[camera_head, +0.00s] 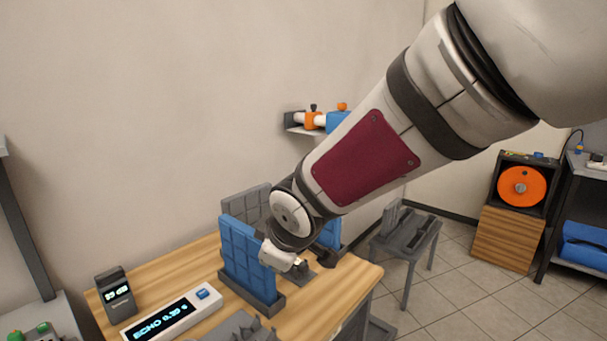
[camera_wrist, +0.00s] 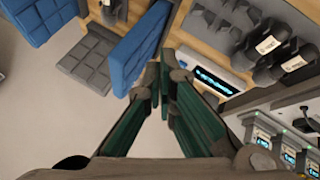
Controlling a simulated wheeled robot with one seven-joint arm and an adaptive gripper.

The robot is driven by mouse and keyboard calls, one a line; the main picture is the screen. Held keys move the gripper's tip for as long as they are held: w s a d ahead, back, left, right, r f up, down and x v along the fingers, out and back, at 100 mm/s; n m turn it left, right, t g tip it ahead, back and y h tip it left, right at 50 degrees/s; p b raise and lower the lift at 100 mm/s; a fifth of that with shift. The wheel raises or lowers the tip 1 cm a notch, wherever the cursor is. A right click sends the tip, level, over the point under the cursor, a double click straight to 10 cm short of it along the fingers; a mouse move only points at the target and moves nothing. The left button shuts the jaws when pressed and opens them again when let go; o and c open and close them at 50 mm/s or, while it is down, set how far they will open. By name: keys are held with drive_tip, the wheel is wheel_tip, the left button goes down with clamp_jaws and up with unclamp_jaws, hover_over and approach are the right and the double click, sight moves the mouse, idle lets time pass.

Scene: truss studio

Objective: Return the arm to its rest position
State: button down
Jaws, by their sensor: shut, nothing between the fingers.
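My arm (camera_head: 362,155) reaches from the upper right down to the wooden table, its wrist (camera_head: 290,215) beside a blue panelled block (camera_head: 248,262). In the wrist view my gripper (camera_wrist: 163,75) has its green-lined fingers together at the tips with nothing between them. The blue panel (camera_wrist: 142,45) stands just left of the fingertips there; I cannot tell whether they touch. In the head view the fingers are mostly hidden by the wrist and are hard to make out.
The table (camera_head: 200,262) also bears a white display unit (camera_head: 172,317), which the wrist view shows right of the fingers (camera_wrist: 210,77), and a dark handheld meter (camera_head: 116,295). A wall shelf (camera_head: 306,130) lies behind my arm. A grey stand (camera_head: 405,240) is right of the table.

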drive_tip(key=s+d+r+m+h+p, duration=0.1)
drive_tip(key=s+d+r+m, duration=0.25)
drive_tip(key=s+d, duration=0.3)
drive_tip(key=s+d+r+m+g+h+p, duration=0.1)
drive_tip(key=s+d+r+m+p, duration=0.2)
drive_tip(key=s+d, duration=0.4)
drive_tip(key=s+d+r+m+h, duration=0.2)
drive_tip(key=s+d+r+m, duration=0.25)
drive_tip(key=d, duration=0.45)
drive_tip(key=s+d+m+g+y+p, duration=0.1)
drive_tip(key=s+d+m+p, duration=0.1)
drive_tip(key=s, duration=0.9)
drive_tip(key=shift+d+r+m+g, duration=0.15)
drive_tip(key=shift+r+m+g, duration=0.2)
drive_tip(key=shift+m, duration=0.25)
drive_tip(key=shift+w, duration=0.1)
